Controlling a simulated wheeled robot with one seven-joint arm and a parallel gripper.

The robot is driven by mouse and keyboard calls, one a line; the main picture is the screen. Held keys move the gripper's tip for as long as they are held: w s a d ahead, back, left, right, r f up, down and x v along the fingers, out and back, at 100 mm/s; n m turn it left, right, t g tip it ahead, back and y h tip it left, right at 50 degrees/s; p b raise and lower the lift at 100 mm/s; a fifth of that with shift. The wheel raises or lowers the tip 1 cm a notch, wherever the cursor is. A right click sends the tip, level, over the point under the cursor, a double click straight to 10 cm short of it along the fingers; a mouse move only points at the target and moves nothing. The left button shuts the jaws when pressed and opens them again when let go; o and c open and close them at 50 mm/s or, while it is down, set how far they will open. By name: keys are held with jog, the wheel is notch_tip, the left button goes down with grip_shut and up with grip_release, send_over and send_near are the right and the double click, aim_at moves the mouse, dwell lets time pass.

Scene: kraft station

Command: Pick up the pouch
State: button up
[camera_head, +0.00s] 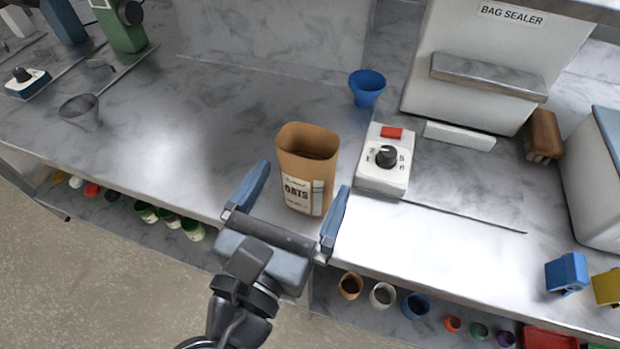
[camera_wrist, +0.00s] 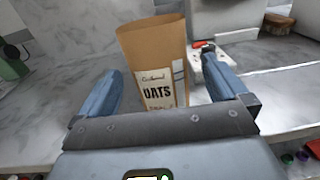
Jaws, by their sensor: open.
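The pouch (camera_head: 300,182) is a brown kraft paper bag with a white label reading OATS. It stands upright and open-topped near the front edge of the marble counter. It also shows in the wrist view (camera_wrist: 155,55), straight ahead of the jaws. My gripper (camera_head: 300,200) is open, with one blue finger to the left of the pouch and the other to its right. In the wrist view my gripper's fingers (camera_wrist: 160,85) show a gap on both sides of the bag. I cannot tell how deep the pouch sits between the fingers.
A white control box (camera_head: 384,160) with a dial and red button stands close to the right of the pouch. Behind are a blue funnel (camera_head: 367,88) and the bag sealer (camera_head: 490,65). A grey funnel (camera_head: 80,111) stands at left. The counter left of the pouch is clear.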

jog(key=shift+f+x, duration=0.15)
jog(key=shift+x, duration=1.4)
jog(key=shift+f+x, duration=0.1)
jog(key=shift+x, duration=1.4)
jog(key=shift+a, duration=0.1)
jog(key=c, duration=1)
jog(key=shift+o, duration=0.2)
